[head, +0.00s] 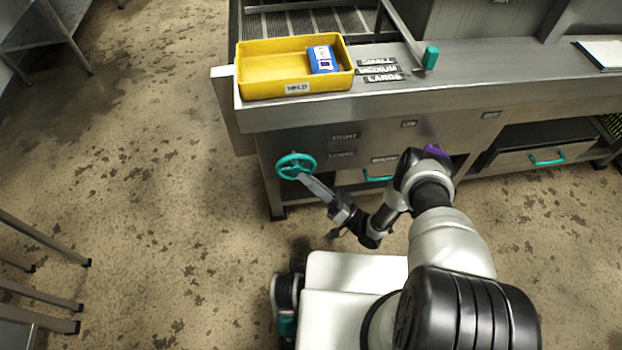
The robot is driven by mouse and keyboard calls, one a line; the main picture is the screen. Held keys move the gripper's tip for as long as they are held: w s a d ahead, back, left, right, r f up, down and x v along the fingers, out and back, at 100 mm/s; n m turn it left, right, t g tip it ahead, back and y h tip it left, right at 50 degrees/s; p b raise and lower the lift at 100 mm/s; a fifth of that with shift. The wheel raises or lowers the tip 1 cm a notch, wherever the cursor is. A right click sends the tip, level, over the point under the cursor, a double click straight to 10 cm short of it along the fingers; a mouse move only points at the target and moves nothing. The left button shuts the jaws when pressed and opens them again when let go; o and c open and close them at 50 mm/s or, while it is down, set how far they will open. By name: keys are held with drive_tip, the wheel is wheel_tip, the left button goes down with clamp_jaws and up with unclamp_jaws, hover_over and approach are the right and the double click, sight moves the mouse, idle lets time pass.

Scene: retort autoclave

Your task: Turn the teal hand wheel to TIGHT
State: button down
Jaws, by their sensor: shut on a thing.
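The teal hand wheel (288,162) is on the front of the steel counter, low at the left. My gripper (306,178) reaches it from the lower right, with its fingers at the wheel's right rim and shut on it. The exact grip on the rim is too small to see clearly. A TIGHT label (344,137) and a second label below it (342,154) sit on the counter front, right of the wheel.
A yellow tray (262,92) marked HOLD, with a blue box (322,60) in it, stands on the counter (480,95). A teal-tipped lever (430,58) rises right of it. Drawers with teal handles (548,158) are at right.

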drive_tip(key=shift+s+a+f+m, duration=0.3)
drive_tip(key=shift+a, duration=0.05)
drive_tip(key=c, duration=1.8)
unclamp_jaws()
drive_tip(key=shift+o, duration=0.2)
drive_tip(key=shift+w+r+t, duration=0.1)
drive_tip(key=shift+t, duration=0.2)
drive_tip(key=shift+d, duration=0.15)
